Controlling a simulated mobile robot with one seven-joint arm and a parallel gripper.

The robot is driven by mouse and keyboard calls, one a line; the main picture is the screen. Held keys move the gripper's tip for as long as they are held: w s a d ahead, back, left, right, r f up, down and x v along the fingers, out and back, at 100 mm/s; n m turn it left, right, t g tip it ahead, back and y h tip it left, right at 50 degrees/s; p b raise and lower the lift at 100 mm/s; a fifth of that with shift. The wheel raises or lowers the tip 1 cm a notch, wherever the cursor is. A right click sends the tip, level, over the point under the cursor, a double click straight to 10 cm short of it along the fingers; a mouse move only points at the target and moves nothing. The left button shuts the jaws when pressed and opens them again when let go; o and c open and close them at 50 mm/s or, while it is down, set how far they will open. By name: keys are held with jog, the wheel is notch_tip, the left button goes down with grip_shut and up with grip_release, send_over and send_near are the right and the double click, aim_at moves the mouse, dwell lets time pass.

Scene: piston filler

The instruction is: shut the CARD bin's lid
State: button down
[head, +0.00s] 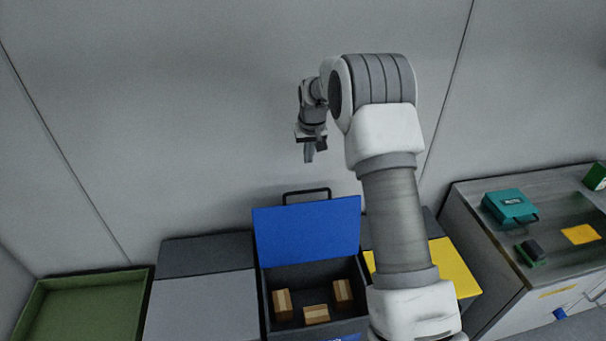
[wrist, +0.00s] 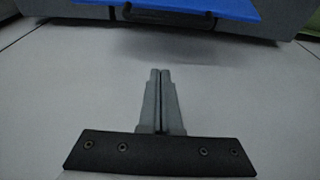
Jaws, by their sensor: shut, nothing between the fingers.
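A dark bin (head: 265,290) with a raised blue lid (head: 307,235) stands at the bottom middle of the head view. It holds several small brown boxes (head: 317,314). Its front label is cut off and I cannot read it. A black handle (head: 307,193) is on the lid's upper edge. The blue lid (wrist: 205,7) and the handle (wrist: 165,16) also show at the top of the wrist view. My gripper (head: 309,157) is above the lid's upper edge, near the wall, apart from the handle. Its fingers (wrist: 161,73) are shut and empty.
A bin with a grey lid (head: 202,303) is on the left, and one with a yellow lid (head: 455,268) on the right, partly behind my arm. A green tray (head: 80,305) is far left. A counter (head: 480,215) at right bears a teal case (head: 510,206). The wall is close behind.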

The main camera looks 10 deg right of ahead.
jog(key=b+x, duration=0.1)
jog(key=x, duration=0.9)
jog(key=shift+s+r, duration=0.2)
jog(key=shift+s, duration=0.85)
jog(key=shift+s+r, duration=0.2)
jog(key=shift+s, duration=0.9)
jog(key=shift+s+b, duration=0.1)
jog(key=shift+b, duration=0.2)
